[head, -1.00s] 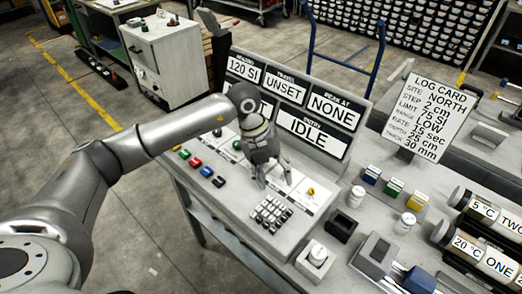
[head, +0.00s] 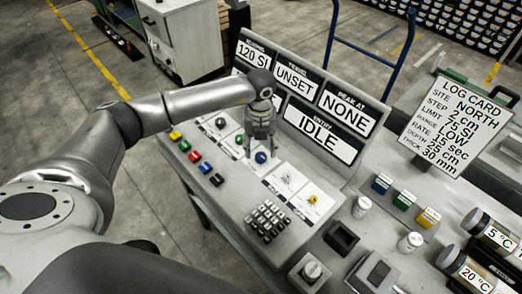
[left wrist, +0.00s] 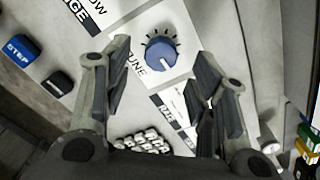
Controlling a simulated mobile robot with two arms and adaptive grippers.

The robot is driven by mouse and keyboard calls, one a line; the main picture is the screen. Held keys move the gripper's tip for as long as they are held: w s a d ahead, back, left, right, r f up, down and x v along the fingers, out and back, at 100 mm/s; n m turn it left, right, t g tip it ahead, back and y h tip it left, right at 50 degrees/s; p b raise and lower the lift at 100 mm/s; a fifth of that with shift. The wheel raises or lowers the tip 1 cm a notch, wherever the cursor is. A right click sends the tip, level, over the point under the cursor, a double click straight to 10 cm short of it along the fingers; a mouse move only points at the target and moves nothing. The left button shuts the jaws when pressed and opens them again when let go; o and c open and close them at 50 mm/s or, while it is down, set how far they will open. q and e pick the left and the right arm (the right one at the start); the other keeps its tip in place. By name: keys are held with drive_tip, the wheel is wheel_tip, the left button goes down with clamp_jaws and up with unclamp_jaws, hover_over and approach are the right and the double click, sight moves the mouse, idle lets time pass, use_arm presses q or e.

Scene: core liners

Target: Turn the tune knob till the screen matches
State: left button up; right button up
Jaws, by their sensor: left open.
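The blue tune knob (head: 261,157) sits on the console's sloping panel, with "TUNE" printed beside it. In the left wrist view the knob (left wrist: 162,53) shows a white pointer line and dark tick marks around it. My left gripper (head: 255,150) is above the panel by the knob. In the left wrist view its two fingers (left wrist: 158,95) are apart with nothing between them, and the knob appears beyond their tips. The screen (head: 296,80) behind reads 120 SI, UNSET, NONE and IDLE; one window is partly hidden by my arm. My right gripper is not in view.
A keypad (head: 268,221) and coloured buttons (head: 195,156) are on the console. The log card (head: 443,120) stands at right, reading LIMIT 75 SI and RANGE LOW. Small coloured blocks (head: 403,199), white-capped jars (head: 411,242) and labelled tubes (head: 470,272) stand on the right bench.

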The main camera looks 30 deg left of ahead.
sight(261, 155)
use_arm(q)
wheel_tip(261, 155, down, 4)
drive_tip(key=shift+r+p, duration=0.15)
drive_tip(key=shift+p, duration=0.15)
drive_tip(key=c, duration=1)
drive_tip(key=shift+w+f+m+b, duration=0.1)
drive_tip(key=shift+f+m+b, duration=0.1)
drive_tip(key=shift+m+b, duration=0.65)
drive_tip(key=shift+r+m+b, duration=0.15)
drive_tip(key=shift+m+b, duration=0.3)
drive_tip(key=shift+m, duration=0.3)
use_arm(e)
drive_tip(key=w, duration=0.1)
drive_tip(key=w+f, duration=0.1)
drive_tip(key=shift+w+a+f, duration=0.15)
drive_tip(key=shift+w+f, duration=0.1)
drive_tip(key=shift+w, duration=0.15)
